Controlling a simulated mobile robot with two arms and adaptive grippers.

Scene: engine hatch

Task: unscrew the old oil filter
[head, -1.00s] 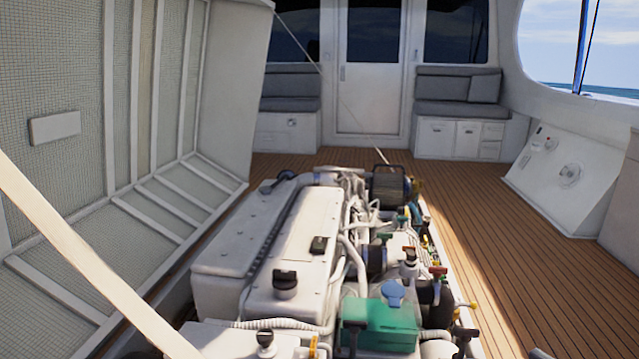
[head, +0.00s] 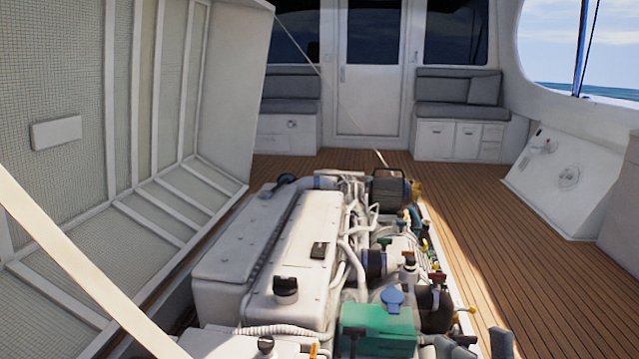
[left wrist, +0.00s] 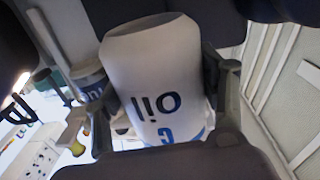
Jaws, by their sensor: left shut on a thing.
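In the left wrist view, a white cylinder with "oil" in dark letters, an oil filter (left wrist: 150,62), fills the middle of the picture. My left gripper (left wrist: 163,105) is shut on it, one finger on each side. Whether this is the old filter, and whether it is still joined to the engine, I cannot tell.
A green box with a blue cap (head: 378,328) sits at the engine's near right. Hoses and small coloured handles crowd the engine's right side. The raised hatch (head: 150,120) stands at the left, with a pale strut (head: 75,265) in front. The wooden deck (head: 500,265) is clear at right.

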